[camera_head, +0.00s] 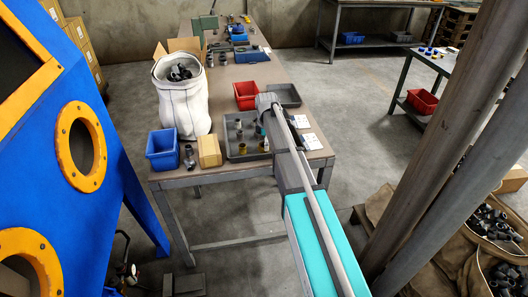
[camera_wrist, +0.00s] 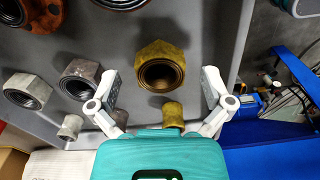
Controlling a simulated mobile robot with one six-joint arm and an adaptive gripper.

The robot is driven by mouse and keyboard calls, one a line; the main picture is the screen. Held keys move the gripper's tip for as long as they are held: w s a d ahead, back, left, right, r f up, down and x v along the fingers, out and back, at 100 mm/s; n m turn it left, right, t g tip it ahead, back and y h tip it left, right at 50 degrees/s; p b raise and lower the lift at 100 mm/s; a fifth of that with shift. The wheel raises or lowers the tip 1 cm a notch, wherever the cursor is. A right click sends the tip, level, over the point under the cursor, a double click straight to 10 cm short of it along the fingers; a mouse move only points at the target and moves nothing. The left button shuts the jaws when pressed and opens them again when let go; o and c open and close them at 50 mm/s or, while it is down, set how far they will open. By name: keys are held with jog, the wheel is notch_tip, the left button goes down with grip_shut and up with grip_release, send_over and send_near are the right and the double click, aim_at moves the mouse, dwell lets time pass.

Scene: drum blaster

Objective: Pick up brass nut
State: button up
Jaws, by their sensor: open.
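The brass nut (camera_wrist: 161,66) is a large gold-coloured hex nut with a dark threaded hole. It lies in the grey tray (camera_wrist: 215,22) in the wrist view. My gripper (camera_wrist: 162,84) is open, with one white finger to the left of the nut and one to the right. The fingers look apart from the nut; their height above it is hard to tell. A smaller brass piece (camera_wrist: 172,114) sits just below the nut, partly hidden by my gripper's teal body. In the head view, my arm reaches over the tray (camera_head: 262,154) and hides part of it.
A blue surface (camera_wrist: 270,145) is at right. On the table, a wooden block (camera_head: 209,151), blue bin (camera_head: 162,150) and white sack (camera_head: 181,105) stand left of the tray; a red bin (camera_head: 246,94) is behind.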

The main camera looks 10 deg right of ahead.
jog(key=shift+f+b, duration=0.5)
jog(key=shift+f, duration=0.3)
jog(key=c, duration=1.3)
jog(key=shift+r, duration=0.2)
jog(key=shift+c, duration=0.2)
notch_tip(320, 180, up, 2)
jog(key=shift+r+p, duration=0.1)
jog(key=shift+p, duration=1.1)
jog(key=s+r+p, duration=1)
jog(key=s, duration=0.4)
jog(key=shift+a+r+p, duration=0.15)
jog(key=shift+r+p, duration=0.1)
jog(key=shift+p, duration=0.1)
